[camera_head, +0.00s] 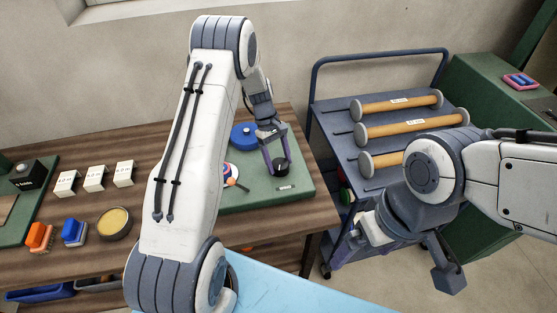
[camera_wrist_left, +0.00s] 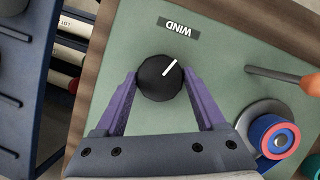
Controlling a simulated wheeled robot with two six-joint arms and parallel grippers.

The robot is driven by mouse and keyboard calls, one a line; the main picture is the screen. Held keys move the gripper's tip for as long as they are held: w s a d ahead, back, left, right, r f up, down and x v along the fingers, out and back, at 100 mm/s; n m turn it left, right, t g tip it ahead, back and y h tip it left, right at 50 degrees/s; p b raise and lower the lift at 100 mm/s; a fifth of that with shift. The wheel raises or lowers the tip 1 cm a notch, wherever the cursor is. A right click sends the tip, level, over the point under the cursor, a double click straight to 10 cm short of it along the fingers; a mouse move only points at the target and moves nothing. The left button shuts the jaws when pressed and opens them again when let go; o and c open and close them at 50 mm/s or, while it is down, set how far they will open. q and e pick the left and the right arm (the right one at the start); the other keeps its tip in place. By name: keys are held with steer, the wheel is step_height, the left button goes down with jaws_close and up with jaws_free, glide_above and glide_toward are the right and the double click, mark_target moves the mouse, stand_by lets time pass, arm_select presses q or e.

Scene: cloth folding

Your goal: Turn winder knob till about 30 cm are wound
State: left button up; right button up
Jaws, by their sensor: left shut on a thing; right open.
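The winder knob (camera_wrist_left: 158,80) is black and round with a white pointer line. It sits on a green board (camera_wrist_left: 222,70) beside a label reading WIND (camera_wrist_left: 179,27). My left gripper (camera_wrist_left: 160,82) is shut on the knob, one purple finger on each side; in the head view the knob (camera_head: 279,168) is between its fingers. The pointer slants to the upper right in the left wrist view. A red, white and blue spool (camera_wrist_left: 276,138) is beside the knob, largely hidden by my arm in the head view. My right gripper (camera_head: 352,246) is open and empty by the cart's front.
A blue disc (camera_head: 243,136) is at the back of the board. An orange-handled tool (camera_head: 234,182) is near the spool. A blue cart (camera_head: 335,140) with orange rollers (camera_head: 400,122) stands right of the table.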

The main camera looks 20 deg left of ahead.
arm_select(q)
steer(key=shift+w+m, duration=0.1)
steer(key=shift+m, duration=0.5)
steer(key=o, duration=1.3)
steer(key=shift+o, duration=0.2)
steer(key=b+v, duration=0.1)
steer(key=v, duration=0.9)
steer(key=shift+r+b, duration=0.3)
steer(key=shift+b, duration=0.05)
steer(key=shift+w+d+f, duration=0.1)
steer(key=shift+w+d, duration=0.05)
steer(key=p+x, duration=0.1)
steer(key=x, duration=0.9)
steer(key=shift+s+f+p, duration=0.15)
steer(key=shift+s+p, duration=0.05)
steer(key=shift+p, duration=0.2)
